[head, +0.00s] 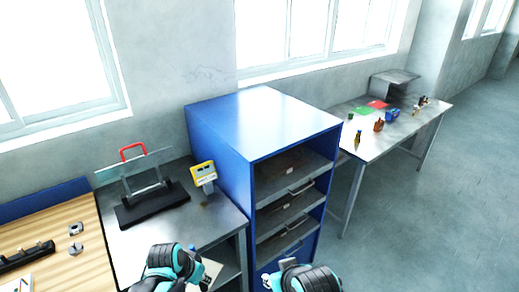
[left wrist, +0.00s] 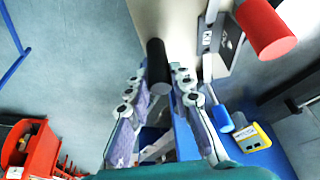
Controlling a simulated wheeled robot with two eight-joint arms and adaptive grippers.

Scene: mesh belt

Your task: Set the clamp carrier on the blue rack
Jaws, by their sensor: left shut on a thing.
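In the left wrist view my left gripper (left wrist: 160,120) has its two fingers on either side of a black round bar (left wrist: 158,68). It is shut on this bar, which seems to be the handle of the clamp carrier; a pale flat panel (left wrist: 150,18) shows just behind it. In the head view a pale piece (head: 210,272) shows beside my left arm at the bottom edge, mostly hidden. The blue rack (head: 262,122) stands at the middle, with a flat bare top and open grey shelves at its front. My right arm shows at the bottom, but its fingertips do not.
A wooden bench (head: 50,240) is at far left. A metal table (head: 400,125) with small items stands right. Floor at right is clear.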

